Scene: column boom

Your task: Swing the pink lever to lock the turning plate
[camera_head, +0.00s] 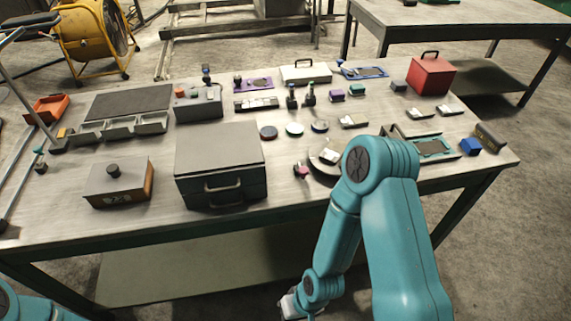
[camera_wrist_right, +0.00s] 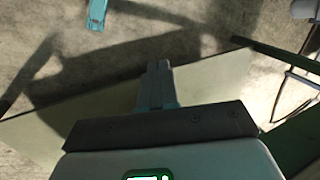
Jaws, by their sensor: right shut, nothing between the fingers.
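The pink lever (camera_head: 301,169) is a small pink-tipped piece on the workbench, at the left side of the round turning plate (camera_head: 328,158). My right arm partly hides the plate, so its lock state is unclear. My right gripper (camera_head: 290,304) is low in front of the bench's front edge, well apart from the lever. In the right wrist view its fingers (camera_wrist_right: 159,80) are together and empty, over the floor and the lower shelf. Only a bit of my left arm shows at the lower left of the head view; its gripper is out of frame.
A grey drawer box (camera_head: 220,150) stands left of the lever, and a brown box with a knob (camera_head: 120,184) farther left. Several pucks lie behind the lever. A teal-edged tray (camera_head: 432,147) and blue block (camera_head: 470,146) lie right. The bench (camera_head: 60,222) has bare front space.

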